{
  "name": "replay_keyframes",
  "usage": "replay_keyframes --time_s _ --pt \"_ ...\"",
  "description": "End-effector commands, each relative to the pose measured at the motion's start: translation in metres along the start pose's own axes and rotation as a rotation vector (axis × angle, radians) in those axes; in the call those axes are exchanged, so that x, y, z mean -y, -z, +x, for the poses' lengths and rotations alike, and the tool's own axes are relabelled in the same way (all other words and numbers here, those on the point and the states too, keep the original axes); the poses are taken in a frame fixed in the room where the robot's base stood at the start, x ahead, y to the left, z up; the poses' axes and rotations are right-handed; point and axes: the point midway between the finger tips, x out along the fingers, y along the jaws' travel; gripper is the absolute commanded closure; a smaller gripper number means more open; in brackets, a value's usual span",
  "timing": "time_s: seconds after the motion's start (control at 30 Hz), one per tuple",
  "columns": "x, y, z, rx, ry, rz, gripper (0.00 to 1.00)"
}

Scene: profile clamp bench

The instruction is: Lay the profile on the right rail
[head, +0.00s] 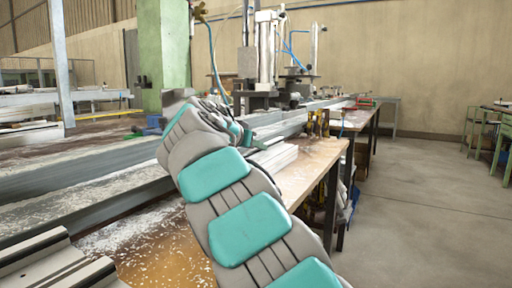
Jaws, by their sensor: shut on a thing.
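My arm reaches from the bottom of the head view up to the bench. My gripper (250,139) is at its far end, small and partly hidden by my own wrist. It is shut on the profile, but the grip itself is hard to make out. Pale long profiles (276,157) show just right of the gripper, above the wooden bench top. I cannot tell whether the held piece touches them. A grey metal rail (290,127) runs along the bench behind the gripper, towards the clamp machine. Another long grey rail (85,212) crosses at the left, partly hidden by my arm.
Slotted metal bars (55,262) lie at the lower left. The wooden bench (318,160) is dusted with pale chips. A clamp machine (265,80) stands behind the gripper. A green pillar (163,55) rises at the back left. The concrete floor (425,210) at right is open.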

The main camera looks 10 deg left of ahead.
Motion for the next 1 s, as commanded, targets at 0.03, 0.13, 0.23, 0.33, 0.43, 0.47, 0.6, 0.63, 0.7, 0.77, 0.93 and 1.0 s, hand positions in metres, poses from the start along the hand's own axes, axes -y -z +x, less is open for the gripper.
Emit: replay_keyframes --time_s 0.03,0.13,0.23,0.33,0.43,0.47,0.6,0.63,0.7,0.77,0.93,1.0 --pt "-0.0001 0.0012 -0.0009 -0.003 0.001 0.001 1.0" --pt "0.0 0.0013 -0.001 -0.003 0.001 0.001 1.0" --pt "0.0001 0.0013 -0.001 -0.003 0.001 0.001 1.0" --pt "0.0001 -0.0008 0.0 -0.003 0.001 0.001 1.0" --pt "0.0004 -0.0011 -0.0001 -0.002 0.002 0.001 0.69" --pt "0.0004 -0.0012 -0.0001 -0.002 0.002 0.001 0.65" --pt "0.0003 -0.0014 0.0001 -0.001 0.001 0.001 0.49" --pt "0.0004 -0.0014 0.0002 -0.001 0.001 0.001 0.46" --pt "0.0003 -0.0014 0.0002 -0.001 0.001 0.001 0.45" --pt "0.0003 -0.0015 0.0002 -0.001 0.001 0.001 0.45" --pt "0.0004 -0.0007 -0.0001 -0.001 0.001 0.001 0.45" --pt "0.0003 0.0013 -0.001 0.0 0.001 0.001 0.45"
